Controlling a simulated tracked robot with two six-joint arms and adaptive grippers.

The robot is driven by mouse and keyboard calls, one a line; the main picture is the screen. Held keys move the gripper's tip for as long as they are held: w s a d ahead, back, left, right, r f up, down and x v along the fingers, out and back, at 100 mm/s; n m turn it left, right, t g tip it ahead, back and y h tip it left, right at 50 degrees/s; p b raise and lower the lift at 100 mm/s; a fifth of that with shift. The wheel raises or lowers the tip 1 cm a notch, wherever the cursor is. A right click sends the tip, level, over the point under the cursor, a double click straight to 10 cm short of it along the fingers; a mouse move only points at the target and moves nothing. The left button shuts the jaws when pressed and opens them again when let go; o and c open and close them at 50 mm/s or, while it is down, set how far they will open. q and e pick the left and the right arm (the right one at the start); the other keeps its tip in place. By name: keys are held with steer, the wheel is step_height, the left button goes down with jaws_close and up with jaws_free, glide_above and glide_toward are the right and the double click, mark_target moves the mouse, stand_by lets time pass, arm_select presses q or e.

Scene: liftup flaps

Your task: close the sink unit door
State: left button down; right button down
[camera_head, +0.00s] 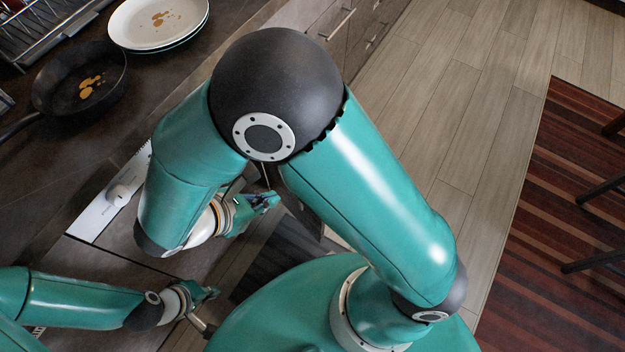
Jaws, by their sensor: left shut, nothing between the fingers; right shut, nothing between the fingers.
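My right gripper (272,198) is shut and empty. It is beside a narrow grey panel edge (308,214) that shows below my large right arm and may be part of the sink unit door. I cannot tell whether the gripper touches it. Most of that panel and its hinge side are hidden by my arm, so its opening angle is unclear. My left gripper (212,294) is shut and empty at the lower left, in front of the brown cabinet fronts, close to a small metal bar handle (202,327).
A dark countertop (60,170) holds a frying pan (80,82), stacked plates (158,22) and a dish rack (38,28). A white appliance control panel (108,205) is at left. Drawers (365,30) are behind my arm. Wooden floor (470,120) is clear; a striped rug (560,220) lies right.

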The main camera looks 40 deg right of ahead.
steer(key=s+d+r+b+x, duration=0.1)
steer(key=d+b+x, duration=0.1)
steer(key=x, duration=1)
steer(key=shift+w+r, duration=0.4)
steer(key=shift+w, duration=0.1)
steer(key=shift+a, duration=0.1)
